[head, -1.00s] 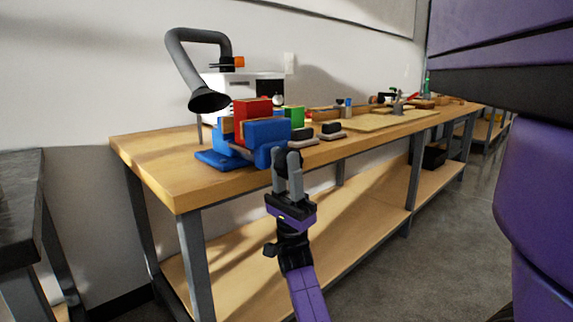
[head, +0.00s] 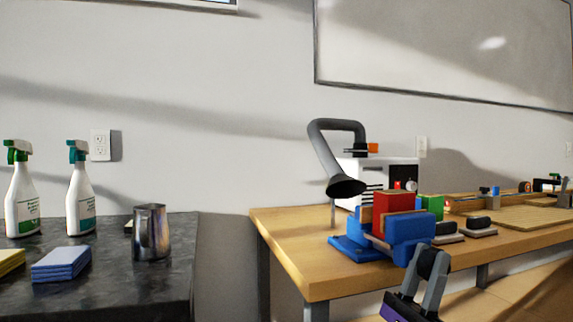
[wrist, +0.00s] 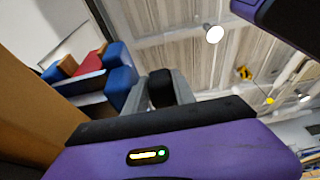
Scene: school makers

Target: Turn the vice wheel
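The blue vice (head: 408,229) stands near the front left corner of the wooden workbench, with a red block (head: 393,204) between wood-faced jaws. The vice also shows in the wrist view (wrist: 119,64), at the upper left. My gripper (head: 429,264) is at the vice's front, just below the blue jaw. Its grey fingers are apart, on either side of a dark rounded part (wrist: 160,88), which may belong to the vice wheel. I cannot tell whether they grip it. The wheel itself is not clearly visible, partly hidden by the fingers.
A grey hose (head: 328,150) arches behind the vice beside a white machine (head: 404,172). Two black-topped brushes (head: 447,233) lie right of the vice. A dark counter (head: 120,290) at left holds spray bottles (head: 80,200), a metal jug (head: 151,232) and sponges (head: 60,263).

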